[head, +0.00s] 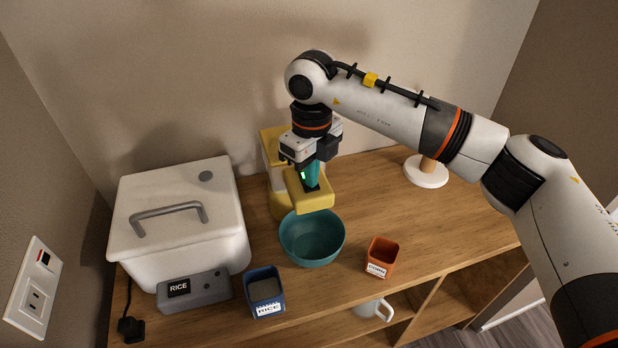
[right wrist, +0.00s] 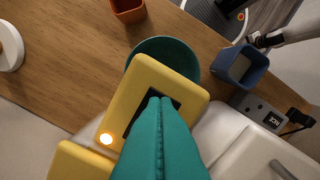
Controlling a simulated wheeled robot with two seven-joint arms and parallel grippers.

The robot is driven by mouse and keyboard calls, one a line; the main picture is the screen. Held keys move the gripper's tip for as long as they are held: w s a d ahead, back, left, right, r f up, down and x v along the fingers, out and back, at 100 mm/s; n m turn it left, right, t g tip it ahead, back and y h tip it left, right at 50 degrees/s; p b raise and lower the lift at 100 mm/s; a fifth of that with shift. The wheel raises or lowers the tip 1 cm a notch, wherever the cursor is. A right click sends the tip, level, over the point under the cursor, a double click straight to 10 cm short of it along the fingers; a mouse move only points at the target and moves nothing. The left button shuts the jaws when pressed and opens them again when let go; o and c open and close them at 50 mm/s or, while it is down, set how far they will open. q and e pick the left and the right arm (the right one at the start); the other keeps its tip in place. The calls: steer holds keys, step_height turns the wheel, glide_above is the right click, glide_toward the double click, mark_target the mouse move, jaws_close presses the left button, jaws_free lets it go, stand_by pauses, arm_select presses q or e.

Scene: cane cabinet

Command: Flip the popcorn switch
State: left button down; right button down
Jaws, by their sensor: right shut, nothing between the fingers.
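The yellow popcorn machine (head: 312,198) stands against the back wall, with its head over a teal bowl (head: 312,238). In the right wrist view a dark panel (right wrist: 131,122) shows on the machine's top (right wrist: 152,75), with a glowing orange light (right wrist: 106,138) near one corner. My right gripper (head: 313,186) is shut and empty, with its teal fingers pointing down at the dark panel. The fingertips (right wrist: 160,100) hide part of the panel. I cannot tell whether they touch it or how the switch is set. My left gripper is not clearly in view.
A white rice cooker (head: 190,225) with a grey handle stands left. A blue rice cup (head: 265,290) and an orange cup (head: 382,257) stand near the shelf's front edge. A wall switch plate (head: 35,285) is at far left; a white-based stand (head: 426,172) is at back right.

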steer(key=shift+r, duration=0.1)
step_height(320, 180, up, 7)
steer(key=p, duration=0.3)
stand_by(0.4)
